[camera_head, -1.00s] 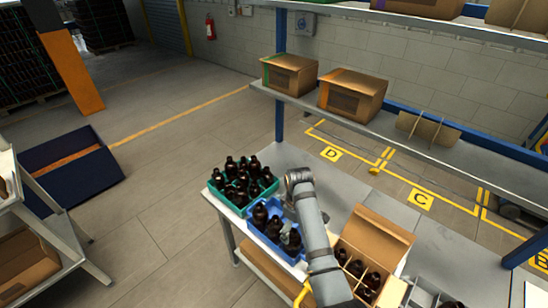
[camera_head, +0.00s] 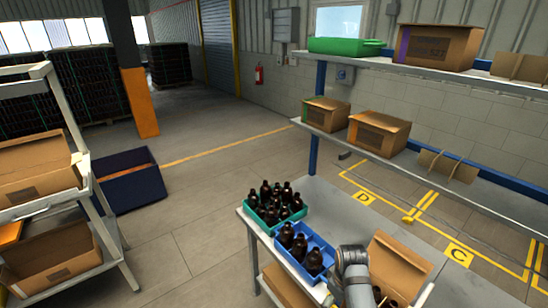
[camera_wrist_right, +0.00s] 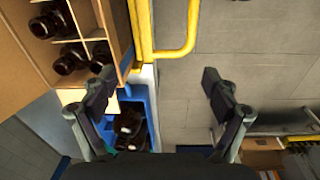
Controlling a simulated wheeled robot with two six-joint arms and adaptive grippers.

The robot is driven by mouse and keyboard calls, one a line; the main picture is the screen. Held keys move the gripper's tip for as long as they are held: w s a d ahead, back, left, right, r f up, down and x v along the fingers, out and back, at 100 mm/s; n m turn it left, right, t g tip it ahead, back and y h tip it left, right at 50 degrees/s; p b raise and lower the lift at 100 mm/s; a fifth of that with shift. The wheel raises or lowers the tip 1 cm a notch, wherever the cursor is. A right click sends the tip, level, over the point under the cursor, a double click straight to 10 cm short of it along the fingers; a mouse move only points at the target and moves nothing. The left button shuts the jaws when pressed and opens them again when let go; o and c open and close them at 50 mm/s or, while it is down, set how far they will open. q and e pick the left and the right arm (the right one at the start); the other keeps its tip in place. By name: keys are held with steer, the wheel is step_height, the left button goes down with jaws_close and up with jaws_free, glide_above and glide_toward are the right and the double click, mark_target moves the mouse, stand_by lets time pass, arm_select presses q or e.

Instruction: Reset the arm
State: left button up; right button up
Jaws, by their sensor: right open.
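My right arm (camera_head: 354,278) rises at the bottom of the head view, between the blue crate and the open cardboard box. Its gripper is below the frame there. In the right wrist view my right gripper (camera_wrist_right: 158,82) is open, with nothing between its fingers. The floor and a yellow rail show past the fingers. The blue crate (camera_head: 318,240) holds dark amber bottles (camera_head: 300,247) and also shows beside the left finger in the wrist view (camera_wrist_right: 152,112). My left gripper is in neither view.
A green crate (camera_head: 252,212) of bottles stands behind the blue one. The open cardboard box (camera_head: 405,262) has dividers and bottles. A shelf (camera_head: 325,133) with boxes is behind; a white rack (camera_head: 105,215) stands left.

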steer(key=s+d+r+m+t, duration=0.2)
steer(key=s+d+m, duration=0.1)
steer(key=s, duration=0.5)
steer(key=s+d+r+m+t, duration=0.1)
steer(key=s+d+r+m, duration=0.2)
steer(key=s, duration=0.5)
steer(key=s+d+f+g+b, duration=0.15)
steer(key=f+b, duration=0.25)
steer(key=f, duration=1.4)
steer(key=s+d+f+b, duration=0.1)
steer(key=s+f+b, duration=0.15)
steer(key=f, duration=1.55)
arm_select(q)
step_height(320, 180, down, 12)
steer(key=b, duration=0.5)
steer(key=shift+r, duration=0.2)
arm_select(e)
steer(key=s+f+g, duration=0.1)
steer(key=s+f, duration=1.5)
steer(key=f, duration=0.2)
steer(key=shift+s+d+f+h, duration=0.3)
steer(key=shift+d+f, duration=0.1)
steer(key=shift+d, duration=0.05)
arm_select(q)
steer(key=shift+s, duration=0.1)
arm_select(e)
steer(key=shift+c, duration=0.3)
